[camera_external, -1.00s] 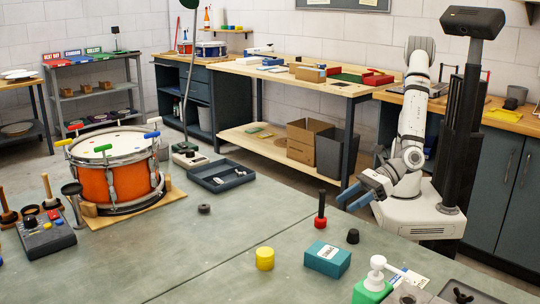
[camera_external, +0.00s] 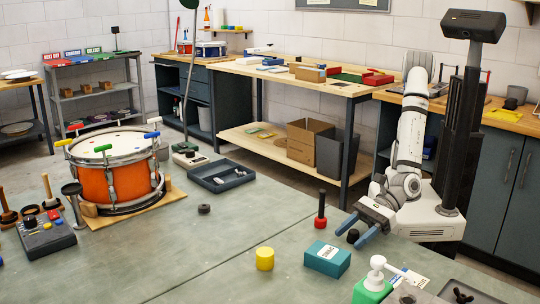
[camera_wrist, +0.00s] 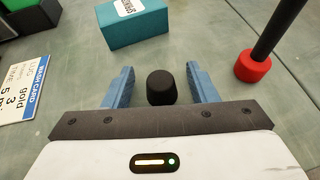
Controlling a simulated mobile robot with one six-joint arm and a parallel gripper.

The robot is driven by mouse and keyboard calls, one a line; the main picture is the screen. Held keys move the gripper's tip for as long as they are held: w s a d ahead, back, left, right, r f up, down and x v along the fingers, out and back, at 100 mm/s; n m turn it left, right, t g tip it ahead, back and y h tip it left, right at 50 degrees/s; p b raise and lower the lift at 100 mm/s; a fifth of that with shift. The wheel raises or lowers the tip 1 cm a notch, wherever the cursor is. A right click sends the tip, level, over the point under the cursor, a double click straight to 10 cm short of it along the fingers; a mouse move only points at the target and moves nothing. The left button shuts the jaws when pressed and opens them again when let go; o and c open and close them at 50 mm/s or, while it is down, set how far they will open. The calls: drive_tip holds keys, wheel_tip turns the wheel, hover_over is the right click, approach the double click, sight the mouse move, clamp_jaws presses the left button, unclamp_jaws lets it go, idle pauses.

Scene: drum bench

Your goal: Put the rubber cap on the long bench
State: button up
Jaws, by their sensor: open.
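The black rubber cap (camera_external: 353,236) stands on the near green-grey table (camera_external: 225,270), beside a teal box. In the wrist view the cap (camera_wrist: 161,87) is between my two blue fingers, with a gap on each side. My gripper (camera_external: 348,239) is open around the cap, low over the table; it also shows in the wrist view (camera_wrist: 160,70). Nothing is held. A long wooden-topped bench (camera_external: 310,82) stands along the back wall, with items on its top.
The teal box (camera_external: 327,258) is close in front of the cap. A black-handled tool with a red base (camera_external: 320,222) stands to the left. An orange drum (camera_external: 107,180) is far left.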

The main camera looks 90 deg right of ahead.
drive_tip(key=shift+c, duration=0.4)
drive_tip(key=c, duration=1)
wheel_tip(320, 180, up, 11)
drive_tip(key=p, duration=0.2)
wheel_tip(320, 180, up, 5)
hover_over(354, 231)
drive_tip(key=shift+n+g+y, duration=0.5)
drive_tip(key=shift+n+y, duration=0.1)
drive_tip(key=w+a+p, duration=0.1)
drive_tip(key=w, duration=1)
drive_tip(key=w+a+r+p, duration=0.1)
drive_tip(key=w, duration=1)
drive_tip(key=w+p, duration=0.1)
drive_tip(key=w, duration=1)
drive_tip(key=shift+a+r, duration=0.15)
drive_tip(key=shift+a, duration=0.25)
